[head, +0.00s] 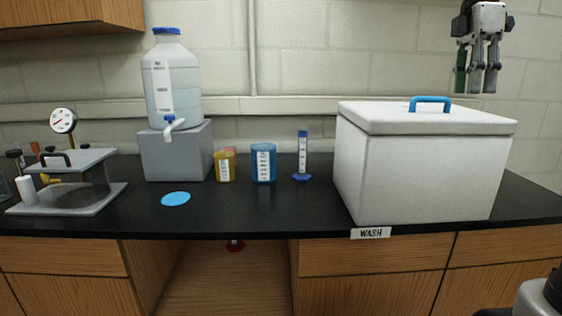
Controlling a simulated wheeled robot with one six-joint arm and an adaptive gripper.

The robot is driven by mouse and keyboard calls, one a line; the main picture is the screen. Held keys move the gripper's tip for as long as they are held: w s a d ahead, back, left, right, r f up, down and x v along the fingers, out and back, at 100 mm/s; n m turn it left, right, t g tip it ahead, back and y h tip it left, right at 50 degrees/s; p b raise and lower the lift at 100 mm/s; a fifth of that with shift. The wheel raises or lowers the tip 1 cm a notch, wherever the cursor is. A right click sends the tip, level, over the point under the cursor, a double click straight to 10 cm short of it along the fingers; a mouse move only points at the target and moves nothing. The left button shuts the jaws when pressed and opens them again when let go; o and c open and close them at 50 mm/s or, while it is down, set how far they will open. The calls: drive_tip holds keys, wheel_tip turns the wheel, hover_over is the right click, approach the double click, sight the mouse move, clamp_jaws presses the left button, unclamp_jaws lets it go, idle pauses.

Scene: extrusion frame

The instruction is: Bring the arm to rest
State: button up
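My gripper (484,80) hangs at the upper right, fingers pointing down. It is in the air above the right end of the white lidded box, in front of the block wall. The two grey fingers look close together with a thin gap between them. A dark green part (461,68) shows just left of the fingers; I cannot tell whether it belongs to the gripper. No object is visible between the fingertips, but they are small and I cannot tell how far apart they are.
The white box (415,175) with a blue handle (430,100) fills the right of the black counter (260,212). A water jug (173,85) stands on a grey block (177,152). Yellow (225,167) and blue (263,163) cups and a blue cylinder (302,157) stand mid-counter.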

drive_tip(key=s+a+f+m+t, duration=0.1)
drive_tip(key=s+f+m+t, duration=0.2)
drive_tip(key=s+f+m, duration=0.5)
drive_tip(key=s+a+f+m+t, duration=0.1)
drive_tip(key=s+f+m+t, duration=0.2)
drive_tip(key=s+f+m, duration=0.5)
wheel_tip(320, 180, down, 5)
drive_tip(key=shift+a+f, duration=0.2)
drive_tip(key=shift+a, duration=0.1)
